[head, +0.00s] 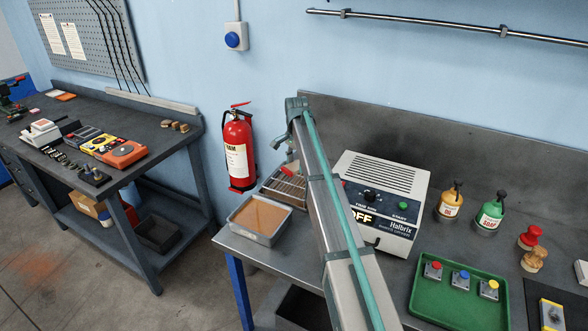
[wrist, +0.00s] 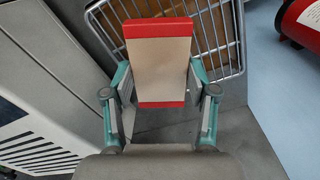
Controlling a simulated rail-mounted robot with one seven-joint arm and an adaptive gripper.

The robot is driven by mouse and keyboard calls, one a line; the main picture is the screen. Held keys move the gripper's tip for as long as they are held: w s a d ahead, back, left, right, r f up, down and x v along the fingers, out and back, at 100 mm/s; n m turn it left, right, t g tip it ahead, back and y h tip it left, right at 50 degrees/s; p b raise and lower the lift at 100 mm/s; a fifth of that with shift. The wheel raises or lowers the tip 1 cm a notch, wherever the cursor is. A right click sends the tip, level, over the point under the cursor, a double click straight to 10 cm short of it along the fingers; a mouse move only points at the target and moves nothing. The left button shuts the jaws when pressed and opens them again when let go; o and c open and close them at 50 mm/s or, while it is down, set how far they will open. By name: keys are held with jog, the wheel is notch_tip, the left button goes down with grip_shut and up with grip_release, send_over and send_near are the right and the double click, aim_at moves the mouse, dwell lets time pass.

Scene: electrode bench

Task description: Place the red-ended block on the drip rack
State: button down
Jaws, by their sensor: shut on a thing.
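The red-ended block (wrist: 158,62) is pale beige with red ends. In the wrist view my gripper (wrist: 160,82) is shut on it, one finger at each side. In the head view the block (head: 290,169) shows small beside my arm, over the drip rack. The drip rack (head: 280,188) is a wire grid on the bench, left of the grey machine. In the wrist view the rack (wrist: 222,38) lies behind and beyond the block, which hides part of it. I cannot tell whether the block touches the rack. My arm hides the rack's right part in the head view.
A metal tray with brown contents (head: 262,214) stands in front of the rack. The white and grey machine (head: 380,200) is close on the right, its display reading OFF. A fire extinguisher (head: 238,150) hangs on the wall behind. A green tray (head: 455,312) holds button boxes.

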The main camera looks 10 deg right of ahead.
aim_at(294, 162)
jog(key=shift+w+a+f+p, duration=0.2)
jog(key=shift+w+f+p, duration=0.25)
jog(key=shift+w+f, duration=0.7)
jog(key=shift+f+p, duration=0.5)
jog(key=shift+f, duration=1.3)
jog(key=shift+f, duration=0.1)
jog(key=shift+c, duration=1.6)
grip_release()
notch_tip(294, 162, up, 12)
jog(key=b, duration=0.3)
jog(key=shift+b, duration=0.3)
